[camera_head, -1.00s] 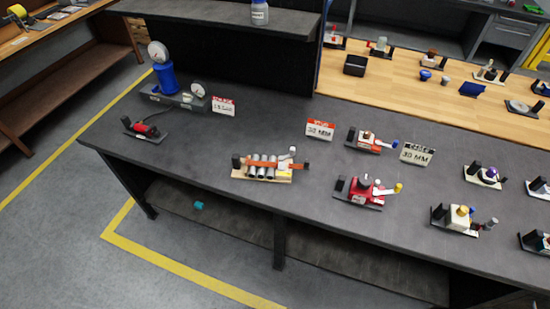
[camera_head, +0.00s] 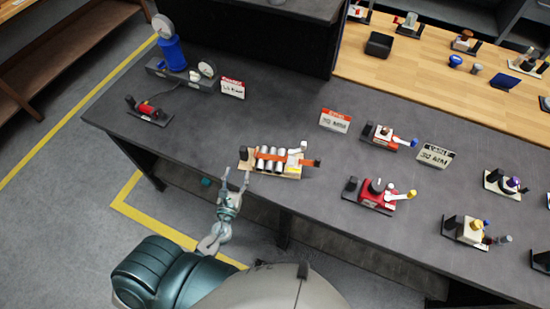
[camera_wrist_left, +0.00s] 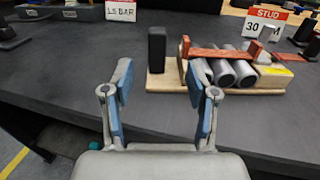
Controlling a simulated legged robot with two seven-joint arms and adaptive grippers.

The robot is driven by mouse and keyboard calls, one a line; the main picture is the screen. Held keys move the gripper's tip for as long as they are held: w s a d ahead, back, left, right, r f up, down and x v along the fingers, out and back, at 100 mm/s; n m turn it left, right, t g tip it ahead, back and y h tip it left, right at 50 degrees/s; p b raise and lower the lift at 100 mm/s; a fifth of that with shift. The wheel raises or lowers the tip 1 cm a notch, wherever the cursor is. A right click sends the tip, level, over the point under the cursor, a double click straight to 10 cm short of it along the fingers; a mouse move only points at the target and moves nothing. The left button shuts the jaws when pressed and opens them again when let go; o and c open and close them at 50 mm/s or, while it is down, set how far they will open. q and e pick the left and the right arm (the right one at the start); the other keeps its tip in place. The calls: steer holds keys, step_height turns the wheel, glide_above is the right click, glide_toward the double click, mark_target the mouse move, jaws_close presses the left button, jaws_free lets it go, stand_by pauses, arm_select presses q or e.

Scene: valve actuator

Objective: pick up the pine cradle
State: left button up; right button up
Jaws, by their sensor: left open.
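The pine cradle (camera_head: 284,174) is a pale wooden base on the dark bench, near its front edge. My left gripper (camera_head: 236,176) is just in front of the cradle's left end. In the left wrist view my left gripper (camera_wrist_left: 160,82) is open, with nothing between its fingers. The right finger overlaps the cradle in the picture; contact cannot be told. My right gripper is not in view.
A red sign (camera_head: 335,121) stands behind the cradle. A red fixture (camera_head: 375,196) stands to its right, and a small red-handled device (camera_head: 149,110) to its left. A blue gauge pump (camera_head: 172,53) is at the back left.

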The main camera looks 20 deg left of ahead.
mark_target(242, 154)
arm_select(q)
steer(key=w, duration=0.2)
steer(key=w+a+p, duration=0.1)
steer(key=w, duration=0.2)
steer(key=shift+a+f, duration=0.1)
steer(key=shift+a, duration=0.05)
steer(key=shift+w+a, duration=0.2)
steer(key=shift+w, duration=0.3)
steer(key=w+p, duration=0.1)
steer(key=w, duration=0.3)
steer(key=shift+w+a, duration=0.15)
steer(key=shift+w, duration=0.25)
steer(key=shift+c, duration=0.2)
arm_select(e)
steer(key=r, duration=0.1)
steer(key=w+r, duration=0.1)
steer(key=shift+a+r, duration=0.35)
arm_select(q)
steer(key=shift+a, duration=0.1)
jaws_close()
